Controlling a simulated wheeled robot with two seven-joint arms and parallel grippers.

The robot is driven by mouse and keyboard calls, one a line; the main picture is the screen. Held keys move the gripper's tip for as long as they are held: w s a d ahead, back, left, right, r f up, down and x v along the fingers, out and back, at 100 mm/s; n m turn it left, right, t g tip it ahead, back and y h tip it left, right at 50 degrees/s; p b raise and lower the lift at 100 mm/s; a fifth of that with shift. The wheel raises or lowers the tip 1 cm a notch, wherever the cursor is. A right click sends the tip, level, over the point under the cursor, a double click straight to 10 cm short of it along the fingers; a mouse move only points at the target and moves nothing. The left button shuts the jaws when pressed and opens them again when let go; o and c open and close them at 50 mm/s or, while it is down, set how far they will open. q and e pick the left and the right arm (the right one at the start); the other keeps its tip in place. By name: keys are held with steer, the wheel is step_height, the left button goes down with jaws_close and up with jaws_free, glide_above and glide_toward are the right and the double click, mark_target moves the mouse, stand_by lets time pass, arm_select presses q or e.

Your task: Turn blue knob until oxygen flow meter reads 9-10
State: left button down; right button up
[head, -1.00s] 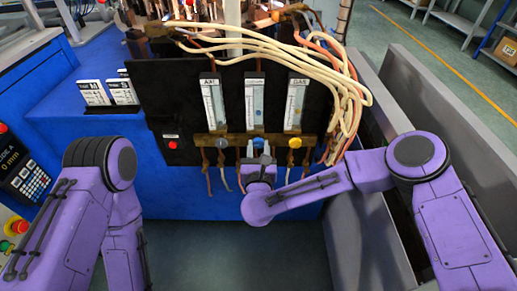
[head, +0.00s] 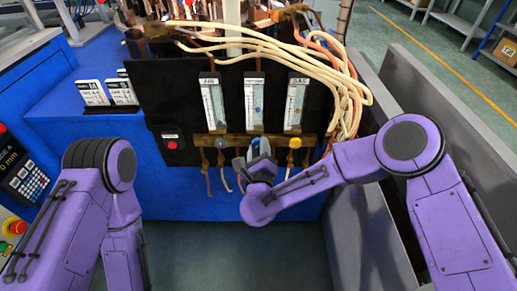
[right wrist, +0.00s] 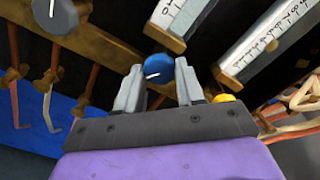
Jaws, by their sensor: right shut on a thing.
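The blue knob (right wrist: 160,70) shows in the right wrist view, with a white mark on its face pointing sideways. The two fingers of my right gripper (right wrist: 160,88) are shut on it, one on each side. In the head view my right gripper (head: 260,152) is at the middle of the brass bar and hides most of the knob. The oxygen flow meter (head: 254,100) is the middle of three upright meters on the black panel. A small blue float shows near its middle, but its scale is too small to read. My left gripper is out of view.
A grey knob (head: 221,143) and a yellow knob (head: 295,142) flank the blue one on the brass bar (head: 236,140). Pale hoses (head: 345,100) curve down at the right. A red button (head: 172,144) sits at the panel's lower left. Grey walls stand beside my right arm.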

steer(key=n+p, duration=0.1)
steer(key=n, duration=1)
stand_by(0.5)
steer(key=o, duration=1)
steer(key=shift+o, duration=0.2)
steer(key=s, duration=1)
steer(key=shift+s, duration=0.35)
steer(key=shift+d, duration=0.1)
